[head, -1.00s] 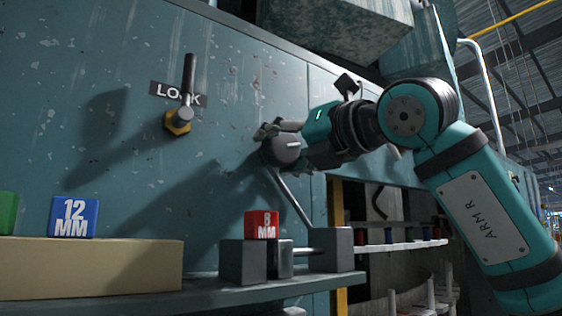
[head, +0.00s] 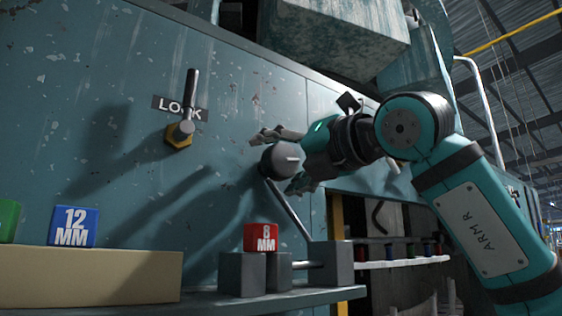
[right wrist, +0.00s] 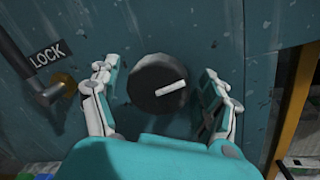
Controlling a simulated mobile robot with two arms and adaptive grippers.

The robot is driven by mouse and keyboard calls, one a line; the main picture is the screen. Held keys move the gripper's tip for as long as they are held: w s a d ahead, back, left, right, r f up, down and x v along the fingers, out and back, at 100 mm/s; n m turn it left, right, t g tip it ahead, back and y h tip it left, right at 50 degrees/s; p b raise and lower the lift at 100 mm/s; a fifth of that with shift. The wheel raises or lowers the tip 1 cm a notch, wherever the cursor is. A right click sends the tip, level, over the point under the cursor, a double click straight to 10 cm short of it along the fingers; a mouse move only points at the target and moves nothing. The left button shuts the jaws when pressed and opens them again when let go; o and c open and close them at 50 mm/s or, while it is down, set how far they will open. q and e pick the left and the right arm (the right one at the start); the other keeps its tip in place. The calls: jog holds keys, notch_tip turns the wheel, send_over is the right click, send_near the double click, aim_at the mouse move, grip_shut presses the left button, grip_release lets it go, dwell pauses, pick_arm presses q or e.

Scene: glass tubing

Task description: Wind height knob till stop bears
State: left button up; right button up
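The height knob is a dark grey round knob (head: 280,160) with a white mark, on the teal machine front. In the right wrist view the knob (right wrist: 155,85) shows face on, its mark slanting slightly up to the right. My right gripper (head: 277,163) is open, one finger above the knob and one below. In the right wrist view a gap shows between the knob and each finger of this gripper (right wrist: 158,75). A red 8 MM block (head: 261,238) rests on grey blocks (head: 240,275) below, joined by a rod to another block (head: 331,264). My left gripper is not in view.
A black lock lever (head: 190,93) with a yellow nut and LOCK label is left of the knob. A blue 12 MM block (head: 74,226) and a green block (head: 8,220) sit on a tan ledge (head: 90,278). A thin metal rod (head: 288,208) runs below the knob.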

jog(key=v, duration=1.2)
